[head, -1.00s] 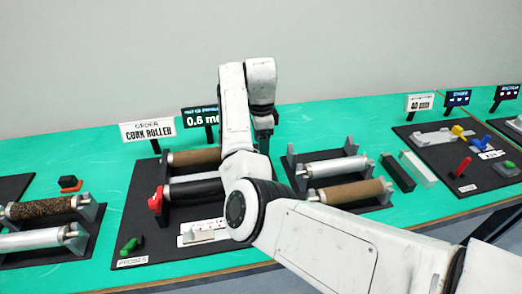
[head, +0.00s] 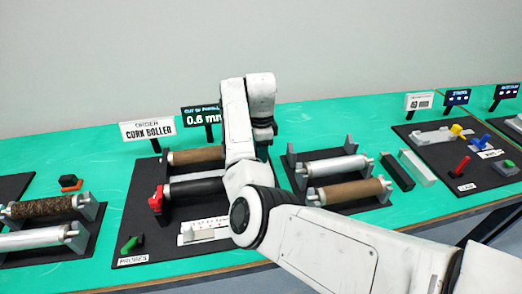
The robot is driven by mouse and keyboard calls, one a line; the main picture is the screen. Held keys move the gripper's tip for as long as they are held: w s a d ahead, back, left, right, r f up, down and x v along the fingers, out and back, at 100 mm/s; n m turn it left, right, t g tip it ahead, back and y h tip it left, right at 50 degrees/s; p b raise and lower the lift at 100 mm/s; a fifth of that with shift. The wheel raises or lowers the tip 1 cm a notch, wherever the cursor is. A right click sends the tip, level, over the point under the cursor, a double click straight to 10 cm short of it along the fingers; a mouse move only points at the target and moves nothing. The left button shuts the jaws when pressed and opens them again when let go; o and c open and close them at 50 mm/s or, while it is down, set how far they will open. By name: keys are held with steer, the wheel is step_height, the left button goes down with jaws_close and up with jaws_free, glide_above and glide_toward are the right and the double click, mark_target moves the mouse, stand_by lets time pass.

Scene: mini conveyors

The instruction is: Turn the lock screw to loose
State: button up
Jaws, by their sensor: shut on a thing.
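The mini conveyor stands on a black base board (head: 135,215) in the middle of the head view, with a brown roller (head: 195,157) behind and a black roller (head: 197,188) in front. A red knob (head: 156,199) sits at the black roller's left end. My gripper (head: 264,140) points down at the conveyor's right end, shut on a small part there that I take for the lock screw. The part and my fingertips are mostly hidden by my own arm, so I cannot tell how far the screw is turned.
A sign behind the board reads "CORK ROLLER" (head: 148,128); a display (head: 203,117) reads 0.6 mm. Spare rollers stand on boards left (head: 75,260) and right (head: 293,165). A green piece (head: 131,244) and a white gauge (head: 199,232) lie at the front.

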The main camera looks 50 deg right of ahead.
steer(key=c, duration=0.4)
